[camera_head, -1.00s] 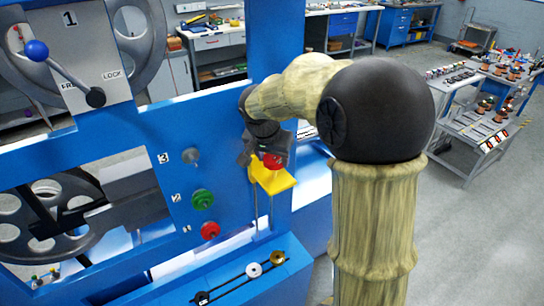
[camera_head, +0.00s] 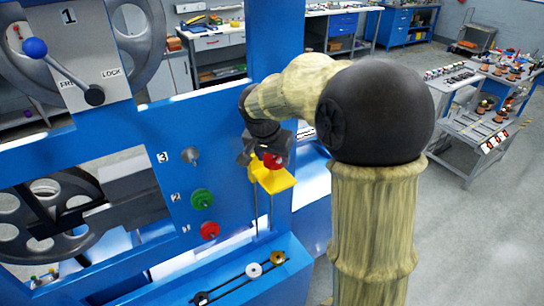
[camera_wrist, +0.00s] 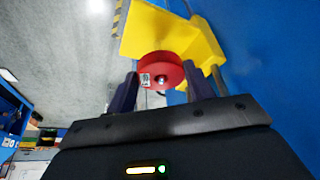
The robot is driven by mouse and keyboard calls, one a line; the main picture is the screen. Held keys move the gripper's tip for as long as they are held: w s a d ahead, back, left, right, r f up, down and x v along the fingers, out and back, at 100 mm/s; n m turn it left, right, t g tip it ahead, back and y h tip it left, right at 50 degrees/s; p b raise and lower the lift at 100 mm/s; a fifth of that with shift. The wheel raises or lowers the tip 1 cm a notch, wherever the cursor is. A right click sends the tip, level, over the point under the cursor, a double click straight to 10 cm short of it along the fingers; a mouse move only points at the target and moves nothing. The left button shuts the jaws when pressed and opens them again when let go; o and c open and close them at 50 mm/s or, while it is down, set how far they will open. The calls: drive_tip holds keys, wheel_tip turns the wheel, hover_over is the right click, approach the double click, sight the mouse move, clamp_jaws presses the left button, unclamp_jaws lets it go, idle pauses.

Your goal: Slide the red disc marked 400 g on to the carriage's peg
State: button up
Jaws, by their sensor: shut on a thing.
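The red disc (camera_head: 274,161) is between the fingers of my gripper (camera_head: 262,152), just above the yellow carriage (camera_head: 277,182). In the wrist view my gripper (camera_wrist: 161,86) is shut on the red disc (camera_wrist: 171,68), one finger on each side. The disc carries a small white label, too small to read surely. A small metal tip shows at the disc's centre; I cannot tell whether it is the carriage's peg. The yellow carriage (camera_wrist: 150,28) is right behind the disc and partly hidden by it.
A lower rail holds a brass disc (camera_head: 277,258) and a white disc (camera_head: 254,270). The blue frame's upright stands close beside my gripper.

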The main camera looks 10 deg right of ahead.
sight(272, 168)
drive_tip(key=shift+f, duration=0.15)
drive_tip(key=shift+f+b, duration=0.35)
drive_tip(key=shift+b, duration=0.2)
drive_tip(key=shift+f+b, duration=1.1)
drive_tip(key=shift+b, duration=0.15)
idle(0.3)
drive_tip(key=shift+f+b, duration=0.55)
drive_tip(key=shift+f, duration=0.05)
drive_tip(key=shift+s+f, duration=0.1)
drive_tip(key=shift+f, duration=0.25)
drive_tip(key=o, duration=1.3)
drive_tip(key=shift+o, duration=0.2)
